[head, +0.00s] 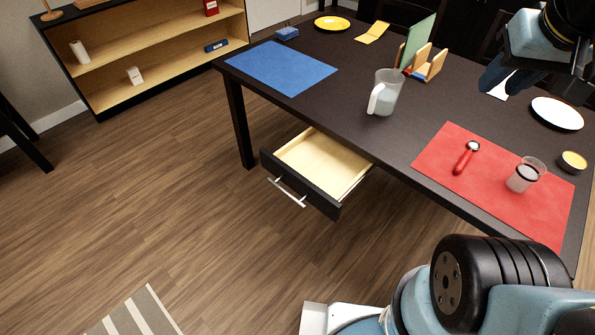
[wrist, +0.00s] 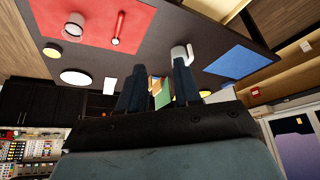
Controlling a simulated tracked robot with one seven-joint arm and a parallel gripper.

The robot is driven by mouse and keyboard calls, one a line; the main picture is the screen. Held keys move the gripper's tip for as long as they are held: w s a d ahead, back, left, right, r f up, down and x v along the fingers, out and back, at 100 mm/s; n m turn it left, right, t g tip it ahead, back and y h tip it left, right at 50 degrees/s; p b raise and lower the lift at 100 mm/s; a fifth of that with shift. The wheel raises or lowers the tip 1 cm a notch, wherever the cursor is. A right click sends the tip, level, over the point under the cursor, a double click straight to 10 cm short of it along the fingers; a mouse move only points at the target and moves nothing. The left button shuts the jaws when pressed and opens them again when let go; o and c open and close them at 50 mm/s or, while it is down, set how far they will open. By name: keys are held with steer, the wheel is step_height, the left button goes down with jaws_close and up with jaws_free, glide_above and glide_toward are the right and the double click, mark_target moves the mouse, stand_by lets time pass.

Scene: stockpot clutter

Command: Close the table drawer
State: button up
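The table drawer (head: 318,166) is pulled well out from under the near edge of the dark table (head: 335,110) in the head view. It has a black front with a silver bar handle (head: 289,192) and a pale wood inside, which looks empty. My gripper (head: 497,80) is at the upper right of the head view, above the table and far from the drawer. In the wrist view my gripper (wrist: 158,88) has its two dark fingers apart with nothing held between them.
On the table are a pitcher (head: 384,92), a blue mat (head: 282,67), a red mat (head: 440,161) with a cup (head: 525,175) and a red-handled scoop (head: 466,158), and a white plate (head: 557,113). A low shelf (head: 150,42) stands at the back left. The floor before the drawer is clear.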

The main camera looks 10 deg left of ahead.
steer(key=w+a+f+n, duration=0.1)
steer(key=w+a+f+g, duration=0.1)
steer(key=w, duration=0.1)
steer(key=w+a+n+g, duration=0.1)
steer(key=shift+w+f+n, duration=0.3)
steer(key=shift+w+f, duration=0.1)
jaws_close()
steer(key=n+t+h, duration=0.1)
steer(key=n+h, duration=1)
steer(key=n, duration=0.6)
glide_above(297, 179)
steer(key=s, duration=0.5)
step_height(297, 179, down, 30)
steer(key=s+a+f+n+t+y, duration=0.1)
steer(key=s+a+f+n+t, duration=0.4)
steer(key=f, duration=0.2)
steer(key=s+a+f+n+t, duration=0.4)
steer(key=a+f+t, duration=0.15)
steer(key=f, duration=0.25)
steer(key=x, duration=1.4)
steer(key=shift+d+r, duration=0.3)
steer(key=shift+d, duration=0.1)
